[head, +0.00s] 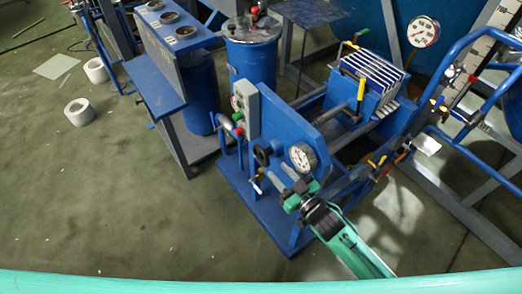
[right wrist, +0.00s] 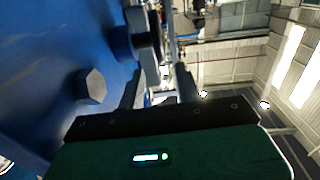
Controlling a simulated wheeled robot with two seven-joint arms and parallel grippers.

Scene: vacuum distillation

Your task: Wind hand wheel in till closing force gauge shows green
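The blue filter press (head: 318,130) stands in the middle of the head view. A dark hand wheel (head: 263,152) sits on its front end plate. A round white-faced gauge (head: 303,156) is to the right of the wheel; its needle and any green band are too small to read. My right gripper (head: 280,174) is in front of the plate, below and right of the wheel. Its two grey fingers look parallel and apart, with nothing seen between them. My left gripper is not in view.
A grey button box (head: 246,108) stands left of the plate. A blue tank (head: 251,58) and a blue panel stand (head: 178,45) are behind it. A second gauge (head: 423,32) and blue rails (head: 452,75) are at the right. The floor at the left is mostly clear.

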